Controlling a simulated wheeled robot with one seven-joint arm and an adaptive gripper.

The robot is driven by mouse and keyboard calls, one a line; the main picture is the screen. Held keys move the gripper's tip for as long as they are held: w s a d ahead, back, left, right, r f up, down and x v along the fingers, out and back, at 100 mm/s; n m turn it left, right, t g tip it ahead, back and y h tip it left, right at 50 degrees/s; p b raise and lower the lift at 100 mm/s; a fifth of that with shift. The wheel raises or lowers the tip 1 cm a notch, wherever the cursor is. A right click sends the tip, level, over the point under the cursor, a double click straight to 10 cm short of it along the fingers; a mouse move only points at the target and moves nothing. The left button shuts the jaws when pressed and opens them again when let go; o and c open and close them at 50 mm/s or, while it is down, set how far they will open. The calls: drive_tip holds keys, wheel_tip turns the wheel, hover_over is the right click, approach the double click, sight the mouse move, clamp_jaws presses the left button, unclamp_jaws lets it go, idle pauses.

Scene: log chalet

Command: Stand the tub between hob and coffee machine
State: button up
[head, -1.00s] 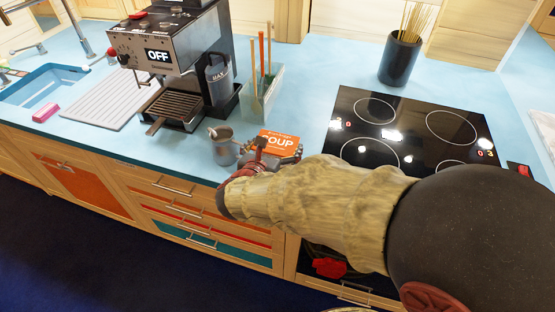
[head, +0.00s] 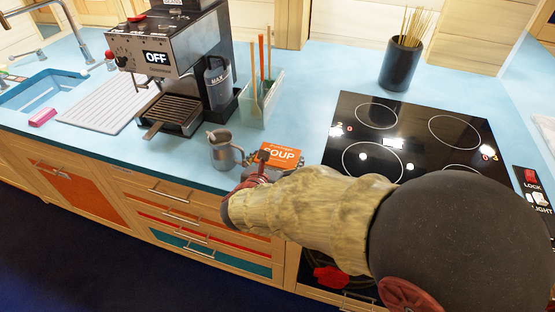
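The tub (head: 278,155) has an orange lid or label reading SOUP and shows in the head view, at the front of the blue counter between the coffee machine (head: 185,68) and the black hob (head: 375,115). My gripper (head: 266,170) is at the tub, with grey finger parts close against its sides. It appears shut on the tub, though my arm covers much of the fingers and the tub's lower part. Whether the tub's base touches the counter is hidden.
A grey metal mug (head: 222,152) stands just left of the tub. A clear holder with wooden sticks (head: 262,98) stands behind, beside the coffee machine. A dark pot of skewers (head: 400,62) is behind the hob. Blue counter is free behind the tub.

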drive_tip(key=shift+o, duration=0.8)
